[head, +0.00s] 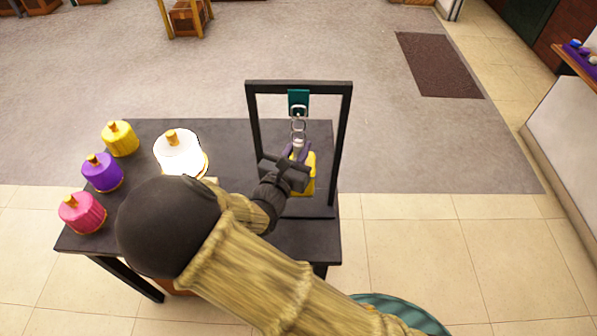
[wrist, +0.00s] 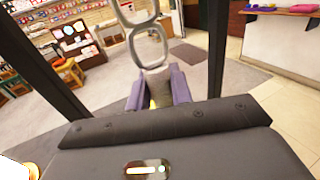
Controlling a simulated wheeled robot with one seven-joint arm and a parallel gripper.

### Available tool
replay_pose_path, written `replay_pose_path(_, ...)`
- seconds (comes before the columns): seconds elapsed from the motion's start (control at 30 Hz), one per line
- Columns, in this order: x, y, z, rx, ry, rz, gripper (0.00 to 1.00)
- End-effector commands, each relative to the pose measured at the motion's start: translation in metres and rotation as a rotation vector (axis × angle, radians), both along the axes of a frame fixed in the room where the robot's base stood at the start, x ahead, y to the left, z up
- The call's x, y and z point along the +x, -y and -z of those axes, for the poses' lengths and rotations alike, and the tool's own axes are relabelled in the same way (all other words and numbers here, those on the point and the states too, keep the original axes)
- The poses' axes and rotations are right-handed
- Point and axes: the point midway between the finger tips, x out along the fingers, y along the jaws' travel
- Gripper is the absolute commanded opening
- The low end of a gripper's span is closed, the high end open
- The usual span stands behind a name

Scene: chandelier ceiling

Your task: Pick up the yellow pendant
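A yellow pendant (head: 120,138) with an orange-gold cap stands at the back left of the dark table. Another yellow thing (head: 309,182) shows inside the black frame, partly hidden behind my gripper, so I cannot tell its full shape. My gripper (head: 300,152) is inside the frame, just under a hanging metal chain (head: 298,127). In the wrist view the purple fingers (wrist: 158,90) stand apart, below the lowest chain link (wrist: 150,45). A little yellow shows low between them. I cannot tell whether they touch anything.
Purple (head: 102,173) and pink (head: 82,213) pendants and a glowing white one (head: 180,153) share the table (head: 225,130). The black frame's posts (head: 344,135) stand close on both sides of my gripper. The chain hangs from a teal block (head: 298,101).

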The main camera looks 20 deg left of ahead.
Motion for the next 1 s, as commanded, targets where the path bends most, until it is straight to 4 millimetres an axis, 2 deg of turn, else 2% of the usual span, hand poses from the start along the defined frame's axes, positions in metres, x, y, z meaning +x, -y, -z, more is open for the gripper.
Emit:
replay_pose_path(0.47, 0.0, 0.0, -0.002, 0.002, 0.002, 0.001, 0.0)
replay_pose_path(0.8, 0.0, 0.0, -0.016, 0.003, 0.002, 0.001, 0.0)
replay_pose_path(1.0, -0.016, 0.003, -0.015, 0.001, 0.0, 0.0, 0.0)
